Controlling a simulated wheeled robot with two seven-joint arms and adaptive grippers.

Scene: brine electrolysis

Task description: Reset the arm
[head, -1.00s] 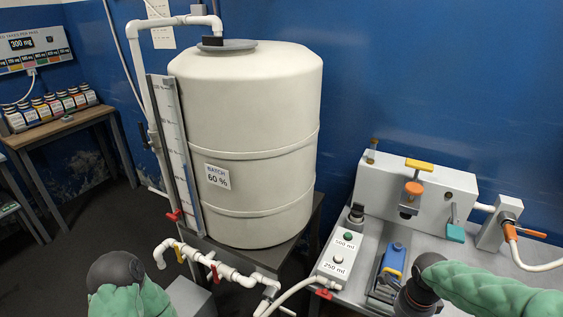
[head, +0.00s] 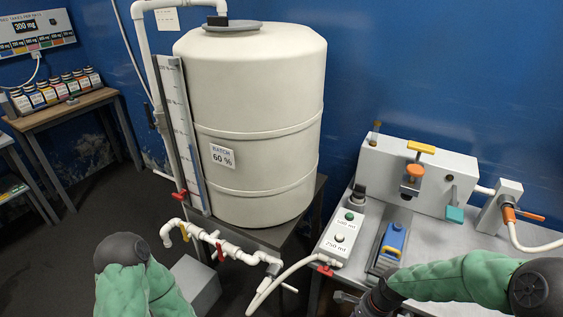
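My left arm, in a green sleeve with a dark joint, enters at the bottom left of the head view; its gripper is out of the picture. My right arm, also green-sleeved, reaches in from the right edge. The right gripper (head: 352,302) is partly cut off at the bottom edge, in front of the steel bench (head: 440,248); its fingers are too little shown to tell their opening. No object shows in it.
A large white tank (head: 255,120) labelled 60 % stands on a dark stand. White pipes with red valve handles (head: 219,252) jut out below it.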

